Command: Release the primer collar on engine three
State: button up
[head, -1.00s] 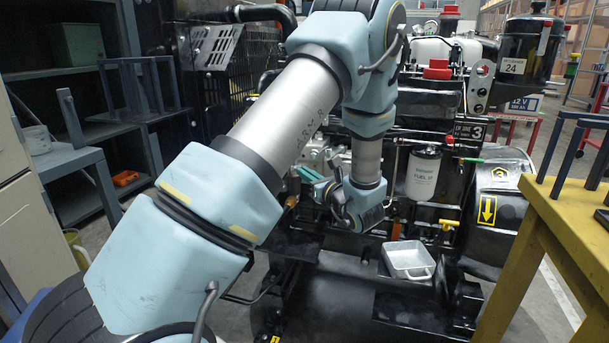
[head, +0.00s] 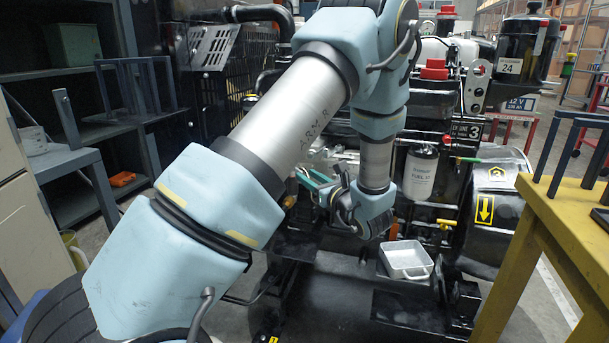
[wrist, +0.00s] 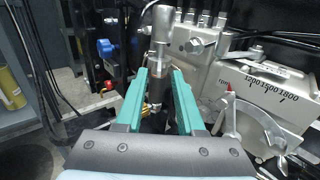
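Engine three carries a black plate with "3" (head: 474,130) in the head view. In the wrist view a primer stands upright, with a silver upper part (wrist: 161,28) and a dark collar-like cylinder (wrist: 158,62) under it. My gripper (wrist: 159,76) has two teal fingers set apart, one on each side of the dark cylinder. They look open, with the cylinder between or just beyond the tips; I cannot tell whether they touch it. In the head view my gripper (head: 309,180) points left at the engine's side, and my arm hides much of the pump area.
A scale plate with rpm numbers (wrist: 270,85) and a red-tipped pointer (wrist: 230,108) sit right of the fingers. A white fuel filter (head: 420,174) and a metal tray (head: 407,260) lie right of my wrist. A yellow table (head: 545,215) stands at the right.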

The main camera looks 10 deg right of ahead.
jog(key=v, duration=0.8)
jog(key=s+a+f+n+g+y, duration=0.15)
jog(key=a+n+g, duration=0.35)
jog(key=a, duration=0.5)
jog(key=s+a+n+g+y, duration=0.1)
jog(key=a+n+g+y, duration=0.3)
jog(key=a, duration=0.5)
jog(key=s+a+f+n+g+h, duration=0.2)
jog(key=s+a+n+g+h, duration=0.65)
jog(key=n, duration=0.45)
notch_tip(320, 180, up, 22)
jog(key=d+n+t+h+p, duration=0.2)
jog(key=n+p, duration=0.6)
jog(key=p, duration=1)
jog(key=shift+s+f+n+h+p, duration=0.15)
jog(key=shift+s+n+h+p, duration=0.2)
jog(key=shift+h, duration=0.35)
